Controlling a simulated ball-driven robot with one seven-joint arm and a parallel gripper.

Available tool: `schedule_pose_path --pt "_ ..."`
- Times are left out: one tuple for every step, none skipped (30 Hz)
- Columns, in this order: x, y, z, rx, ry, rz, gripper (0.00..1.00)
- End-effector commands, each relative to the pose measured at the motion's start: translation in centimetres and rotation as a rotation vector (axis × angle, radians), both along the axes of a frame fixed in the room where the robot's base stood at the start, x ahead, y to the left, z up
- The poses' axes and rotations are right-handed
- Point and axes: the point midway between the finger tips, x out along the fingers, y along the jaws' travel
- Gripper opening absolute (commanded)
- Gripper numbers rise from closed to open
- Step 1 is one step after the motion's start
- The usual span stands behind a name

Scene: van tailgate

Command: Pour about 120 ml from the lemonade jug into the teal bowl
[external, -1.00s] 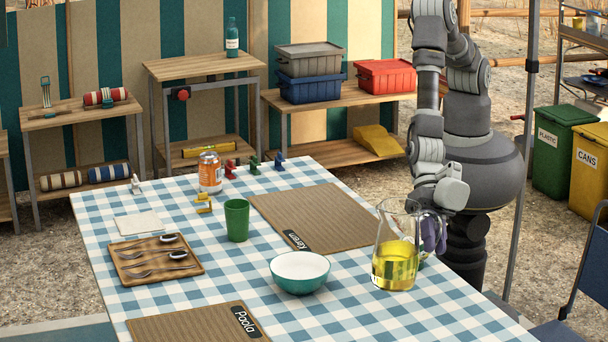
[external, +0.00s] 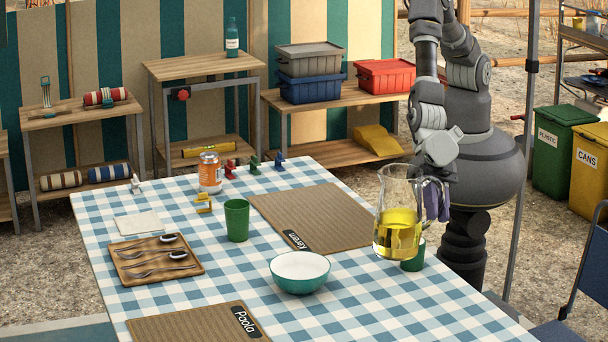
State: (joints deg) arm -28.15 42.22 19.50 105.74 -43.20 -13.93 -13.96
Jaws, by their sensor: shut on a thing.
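The lemonade jug (external: 397,225) is clear glass, about half full of yellow liquid. It is upright and held a little above the table at the right side. My gripper (external: 436,200) is shut on its handle side; the fingers are partly hidden behind the glass. The teal bowl (external: 300,273), with a white inside, stands on the checked cloth to the left of the jug and lower in the picture. No yellow shows in it.
A green cup (external: 413,258) stands close behind the jug, partly hidden. Another green cup (external: 237,220) stands left of the bowl. Placemats (external: 325,215), a cutlery tray (external: 128,268) and an orange can (external: 209,172) are on the table. The cloth between jug and bowl is clear.

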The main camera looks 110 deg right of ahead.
Motion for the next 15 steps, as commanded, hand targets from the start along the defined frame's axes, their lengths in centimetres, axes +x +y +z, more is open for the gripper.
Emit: schedule_pose_path --pt "0.3 0.1 0.1 0.003 -0.005 -0.007 0.0" --pt "0.5 0.0 -0.2 0.003 -0.005 -0.018 0.0" --pt "0.8 0.0 -0.4 0.003 -0.005 -0.029 0.0" --pt "1.0 0.0 -0.6 0.003 -0.006 -0.038 0.0" --pt "1.3 -0.1 -0.7 0.004 -0.006 -0.047 0.0" --pt "1.6 -0.1 -1.0 0.004 -0.005 -0.063 0.0" --pt "1.9 -0.2 -1.3 0.004 -0.004 -0.075 0.0" --pt "2.2 -0.3 -1.5 0.004 -0.004 -0.087 0.0" --pt "2.6 -0.3 -1.8 0.004 -0.004 -0.105 0.0" --pt "2.9 -0.4 -2.1 0.003 -0.005 -0.12 0.0" --pt "3.3 -0.5 -2.3 0.004 -0.004 -0.136 0.0" --pt "3.9 -0.6 -2.7 0.003 -0.006 -0.16 0.0" --pt "4.3 -0.7 -2.9 0.005 -0.006 -0.18 0.0" --pt "4.7 -0.7 -3.3 0.005 -0.005 -0.202 0.0" --pt "5.4 -0.9 -3.6 0.005 -0.006 -0.233 0.0"
